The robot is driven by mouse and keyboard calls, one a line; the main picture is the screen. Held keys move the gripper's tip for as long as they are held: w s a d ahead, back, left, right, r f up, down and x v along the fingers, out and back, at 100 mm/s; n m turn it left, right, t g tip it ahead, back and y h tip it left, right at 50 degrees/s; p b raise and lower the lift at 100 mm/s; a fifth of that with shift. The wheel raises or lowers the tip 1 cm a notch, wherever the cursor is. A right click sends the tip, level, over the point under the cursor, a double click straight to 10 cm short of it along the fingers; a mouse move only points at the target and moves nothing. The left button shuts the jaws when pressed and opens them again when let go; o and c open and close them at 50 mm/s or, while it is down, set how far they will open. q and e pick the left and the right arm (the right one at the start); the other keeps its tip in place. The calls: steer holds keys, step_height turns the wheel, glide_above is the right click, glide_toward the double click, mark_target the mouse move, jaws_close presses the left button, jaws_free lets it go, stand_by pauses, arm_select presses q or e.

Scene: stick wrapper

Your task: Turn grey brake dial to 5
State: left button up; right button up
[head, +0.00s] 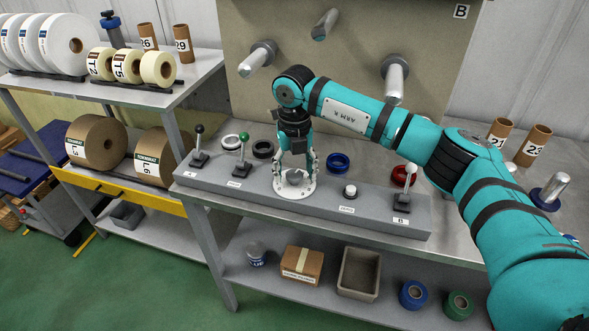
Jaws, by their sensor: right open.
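The grey brake dial (294,179) sits on a round white plate (293,192) in the middle of the grey control panel (232,189). My right gripper (295,168) points straight down over the dial, its open fingers on either side of it. I cannot tell whether the fingers touch it. The gripper partly hides the dial, and the marks on the plate are too small to read. My left gripper is not in view.
A black-knobbed lever (199,143), a green-knobbed lever (243,149) and a white-knobbed lever (407,183) stand on the panel. A white button (350,191) is right of the dial. Coloured rings lie behind; metal pegs (395,80) jut from the back board.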

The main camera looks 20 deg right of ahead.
mark_target(294, 174)
step_height(294, 174, up, 12)
stand_by(0.5)
stand_by(0.3)
